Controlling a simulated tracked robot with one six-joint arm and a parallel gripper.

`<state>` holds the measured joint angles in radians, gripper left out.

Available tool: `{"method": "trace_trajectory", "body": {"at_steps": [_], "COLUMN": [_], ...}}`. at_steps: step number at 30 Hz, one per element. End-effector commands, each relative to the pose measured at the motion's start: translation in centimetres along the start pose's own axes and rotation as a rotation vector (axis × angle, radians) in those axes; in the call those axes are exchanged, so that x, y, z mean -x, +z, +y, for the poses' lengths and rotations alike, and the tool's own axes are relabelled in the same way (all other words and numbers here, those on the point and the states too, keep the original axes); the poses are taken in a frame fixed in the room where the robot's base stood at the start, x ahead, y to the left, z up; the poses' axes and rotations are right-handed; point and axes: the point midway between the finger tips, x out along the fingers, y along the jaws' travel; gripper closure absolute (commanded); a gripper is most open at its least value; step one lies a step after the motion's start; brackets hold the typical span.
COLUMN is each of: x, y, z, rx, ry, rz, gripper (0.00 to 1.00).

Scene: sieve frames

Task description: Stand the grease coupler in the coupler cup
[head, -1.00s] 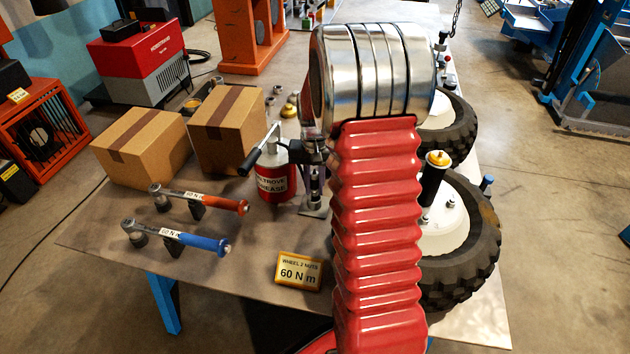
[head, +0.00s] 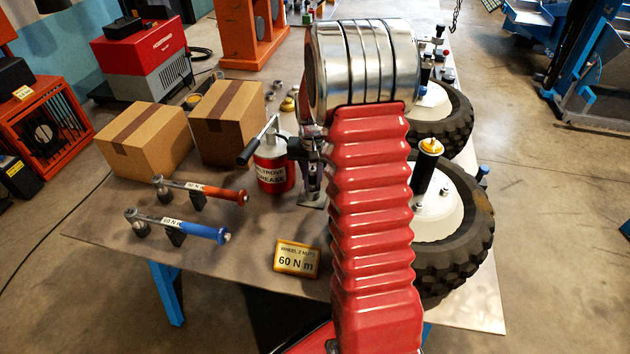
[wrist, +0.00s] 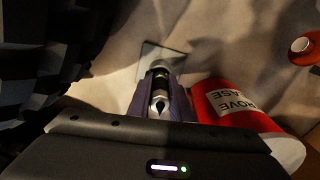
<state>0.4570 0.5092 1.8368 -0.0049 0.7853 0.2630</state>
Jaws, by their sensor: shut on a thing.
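My gripper (wrist: 162,88) is shut on the grease coupler (wrist: 160,99), a slim silver and dark cylinder that shows between the two fingers in the wrist view. The coupler looks about upright over a pale square plate (wrist: 178,61). In the head view my gripper (head: 309,165) is low over the same plate (head: 314,201), just right of the red and white grease can and partly behind my arm. A silver ring shows at the coupler's far end, above the plate. I cannot tell whether it is the coupler cup or part of the coupler, nor whether the coupler touches down.
The grease can (head: 271,170) with its lever stands close on the left; it also shows in the wrist view (wrist: 235,112). Two knobby-tyred wheels (head: 465,225) are on the right. Two torque wrenches (head: 205,191), a 60 N m sign (head: 297,259) and cardboard boxes (head: 148,143) lie left.

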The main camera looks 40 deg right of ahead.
Motion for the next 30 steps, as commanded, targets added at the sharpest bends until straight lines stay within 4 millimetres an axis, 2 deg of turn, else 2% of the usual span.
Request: {"method": "trace_trajectory", "body": {"at_steps": [1, 5, 6, 12, 15, 20, 22, 30], "x": [-2.5, -2.6, -2.6, -2.6, -2.2, -0.6, 0.6, 6.3], "y": [0.8, 0.6, 0.6, 0.6, 0.5, 0.5, 0.7, 1.3], "z": [0.5, 0.4, 0.4, 0.4, 0.4, 0.4, 0.5, 0.8], "rx": [0.001, 0.000, 0.001, 0.001, 0.001, 0.000, 0.000, 0.003], "ry": [0.010, 0.012, 0.012, 0.013, 0.013, 0.012, 0.009, -0.003], "rz": [-0.025, -0.026, -0.027, -0.027, -0.026, -0.021, -0.019, 0.000], "gripper": [1.00, 1.00, 0.79, 0.65, 0.63, 0.63, 0.60, 0.60]}}
